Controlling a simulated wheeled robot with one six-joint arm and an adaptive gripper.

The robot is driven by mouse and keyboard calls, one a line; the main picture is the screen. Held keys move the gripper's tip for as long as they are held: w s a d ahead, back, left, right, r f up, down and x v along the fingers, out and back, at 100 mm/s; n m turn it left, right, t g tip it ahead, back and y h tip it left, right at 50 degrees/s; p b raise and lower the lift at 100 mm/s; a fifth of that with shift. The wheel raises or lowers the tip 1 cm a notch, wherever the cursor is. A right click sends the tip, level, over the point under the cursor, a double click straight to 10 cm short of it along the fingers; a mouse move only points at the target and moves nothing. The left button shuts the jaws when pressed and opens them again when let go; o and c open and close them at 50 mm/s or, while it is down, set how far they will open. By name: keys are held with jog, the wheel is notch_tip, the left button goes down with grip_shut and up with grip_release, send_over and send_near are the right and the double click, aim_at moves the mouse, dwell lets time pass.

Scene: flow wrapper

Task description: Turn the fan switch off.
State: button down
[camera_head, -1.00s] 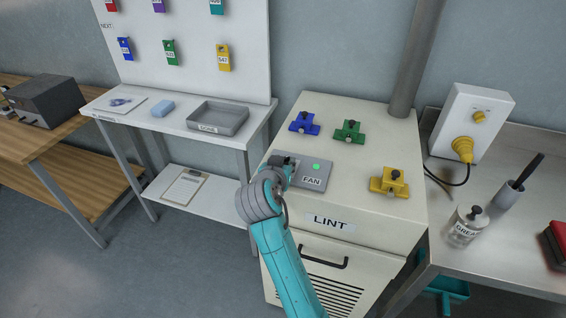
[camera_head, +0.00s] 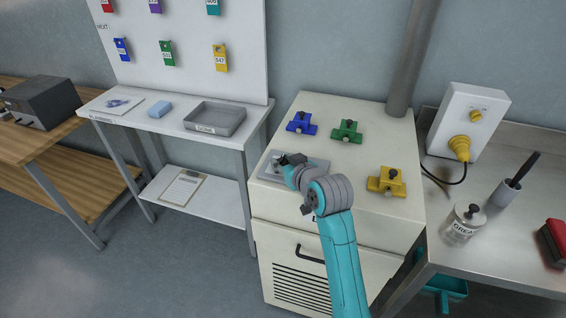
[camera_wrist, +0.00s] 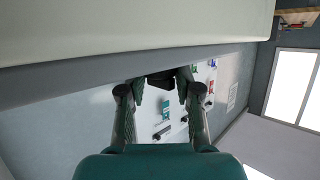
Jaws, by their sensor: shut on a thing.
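The grey fan panel (camera_head: 321,164) lies on top of the cream cabinet marked LINT. My gripper (camera_head: 287,161) is at the panel's left part, and my wrist covers the FAN label and the green light. In the wrist view my gripper (camera_wrist: 161,84) has its two fingers on either side of a dark piece, the fan switch (camera_wrist: 160,79), and is shut on it. The switch's exact position is hard to tell, as the gripper hides most of it.
Blue (camera_head: 301,123), green (camera_head: 346,131) and yellow (camera_head: 387,181) clamp-like pieces stand on the cabinet top (camera_head: 350,105) near the panel. A pipe (camera_head: 410,70) rises behind. A side table with a grey tray (camera_head: 215,118) is left; a bench with a grease jar (camera_head: 465,222) is right.

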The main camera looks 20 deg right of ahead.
dwell(0.3)
jog(key=c, duration=0.8)
grip_release()
jog(key=v, duration=1.2)
jog(key=shift+d, duration=0.25)
jog(key=shift+f, duration=0.1)
